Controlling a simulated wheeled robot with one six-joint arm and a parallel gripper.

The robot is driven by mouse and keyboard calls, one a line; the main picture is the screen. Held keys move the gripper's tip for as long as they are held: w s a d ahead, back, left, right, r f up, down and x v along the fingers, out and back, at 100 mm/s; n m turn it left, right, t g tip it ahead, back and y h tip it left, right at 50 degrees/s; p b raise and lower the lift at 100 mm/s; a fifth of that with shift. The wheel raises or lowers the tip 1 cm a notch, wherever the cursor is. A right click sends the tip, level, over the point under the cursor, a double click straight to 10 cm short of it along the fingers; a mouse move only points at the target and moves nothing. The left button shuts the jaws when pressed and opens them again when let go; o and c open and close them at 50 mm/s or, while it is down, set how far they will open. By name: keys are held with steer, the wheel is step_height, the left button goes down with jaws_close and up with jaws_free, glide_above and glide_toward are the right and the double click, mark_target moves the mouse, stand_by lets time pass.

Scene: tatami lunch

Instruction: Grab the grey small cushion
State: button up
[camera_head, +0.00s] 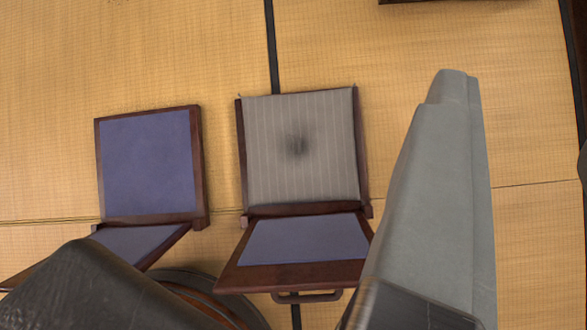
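The grey small cushion (302,180) is square with fine pale stripes and a dark, blurred patch near its middle. It lies flat on a low wooden chair (363,190) in the middle of the view. My gripper (270,190) appears open, with a dark part of it at the lower left and a long grey part at the right. The gap between them is wide and I see nothing held in it. The cushion lies beyond the gap, apart from my gripper. Its whole top face shows.
A second low wooden chair (199,170) with a blue-purple pad (150,165) stands left of the cushion's chair. A round dark edge (205,283) shows at the bottom, partly hidden. Tatami floor (420,30) lies clear above the chairs. A dark edge (440,2) shows at the top.

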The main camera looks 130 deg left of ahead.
step_height(320, 180, down, 22)
steer(key=a+n+g, duration=0.2)
steer(key=a+g, duration=0.1)
steer(key=n+g+y, duration=0.1)
steer(key=g+y, duration=0.1)
steer(key=g, duration=0.1)
glide_toward(299, 148)
steer(key=x, duration=0.9)
steer(key=shift+w, duration=0.1)
jaws_close()
